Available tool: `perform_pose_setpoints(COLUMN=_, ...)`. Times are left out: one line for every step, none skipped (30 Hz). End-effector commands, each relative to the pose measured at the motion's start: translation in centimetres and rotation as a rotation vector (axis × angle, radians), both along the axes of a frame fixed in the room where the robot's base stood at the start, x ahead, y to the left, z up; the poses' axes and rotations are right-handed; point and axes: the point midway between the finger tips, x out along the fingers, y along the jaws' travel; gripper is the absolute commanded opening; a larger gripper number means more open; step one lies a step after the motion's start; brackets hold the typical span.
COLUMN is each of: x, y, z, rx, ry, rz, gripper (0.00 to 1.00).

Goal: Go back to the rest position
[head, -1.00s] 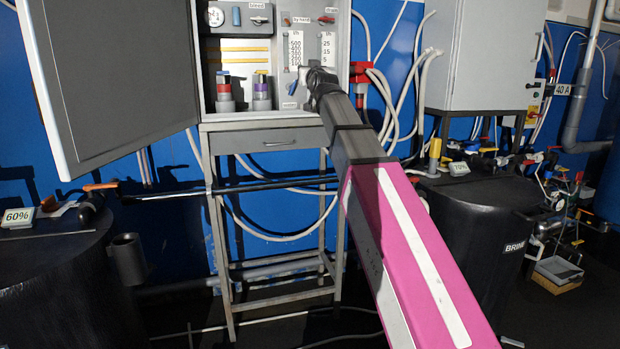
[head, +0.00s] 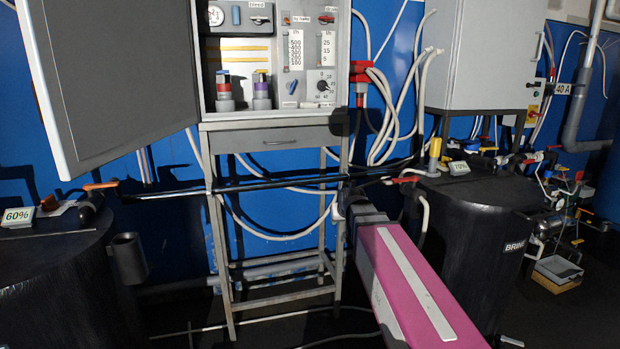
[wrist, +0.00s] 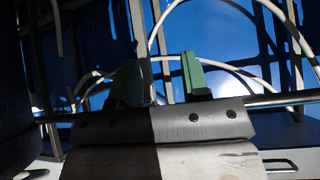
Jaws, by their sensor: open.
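My gripper shows in the wrist view (wrist: 160,80) with its two green fingers apart and nothing between them. Behind the fingers are the stand's metal legs, pale hoses and the blue wall. In the head view my magenta arm reaches up from the lower right, and its dark wrist end is in front of the right leg of the metal stand (head: 268,292). The fingers are hidden in that view. The open cabinet (head: 262,112) above the stand shows gauges, a dial (head: 323,82) and two capped cylinders. I cannot tell whether the gripper touches the stand.
The cabinet door (head: 110,80) hangs open at the left. A dark horizontal pipe (head: 270,186) crosses the stand. Black tanks stand at left (head: 60,285) and right (head: 480,225). A grey cabinet (head: 485,55) is at the upper right. Pale hoses (head: 400,110) hang between the cabinets.

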Motion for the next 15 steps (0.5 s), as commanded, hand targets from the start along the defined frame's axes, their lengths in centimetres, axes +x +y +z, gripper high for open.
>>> perform_pose_setpoints(x=-1.7, y=-0.8, z=-2.4, rx=-0.008, ry=0.057, rz=-0.01, gripper=0.43)
perform_pose_setpoints(x=-2.6, y=-1.2, z=-3.6, rx=-0.011, ry=0.092, rz=-0.015, gripper=0.43)
perform_pose_setpoints(x=-3.7, y=-1.7, z=-5.2, rx=-0.018, ry=0.137, rz=-0.023, gripper=0.43)
perform_pose_setpoints(x=-4.6, y=-2.1, z=-6.4, rx=-0.022, ry=0.17, rz=-0.029, gripper=0.43)
perform_pose_setpoints(x=-5.5, y=-2.5, z=-7.6, rx=-0.026, ry=0.204, rz=-0.035, gripper=0.43)
perform_pose_setpoints(x=-6.8, y=-3.1, z=-9.1, rx=-0.032, ry=0.25, rz=-0.044, gripper=0.43)
perform_pose_setpoints(x=-7.8, y=-3.5, z=-10.1, rx=-0.035, ry=0.282, rz=-0.049, gripper=0.43)
perform_pose_setpoints(x=-8.8, y=-3.8, z=-11.2, rx=-0.039, ry=0.317, rz=-0.055, gripper=0.43)
perform_pose_setpoints(x=-10.2, y=-4.3, z=-12.5, rx=-0.044, ry=0.362, rz=-0.063, gripper=0.43)
perform_pose_setpoints(x=-11.2, y=-4.7, z=-13.5, rx=-0.048, ry=0.395, rz=-0.069, gripper=0.43)
perform_pose_setpoints(x=-12.2, y=-5.0, z=-14.4, rx=-0.053, ry=0.428, rz=-0.076, gripper=0.43)
perform_pose_setpoints(x=-13.6, y=-5.5, z=-15.6, rx=-0.058, ry=0.472, rz=-0.085, gripper=0.43)
perform_pose_setpoints(x=-14.5, y=-5.8, z=-16.4, rx=-0.06, ry=0.501, rz=-0.092, gripper=0.43)
perform_pose_setpoints(x=-15.5, y=-6.1, z=-17.1, rx=-0.064, ry=0.531, rz=-0.096, gripper=0.43)
perform_pose_setpoints(x=-16.7, y=-6.4, z=-18.0, rx=-0.068, ry=0.566, rz=-0.103, gripper=0.43)
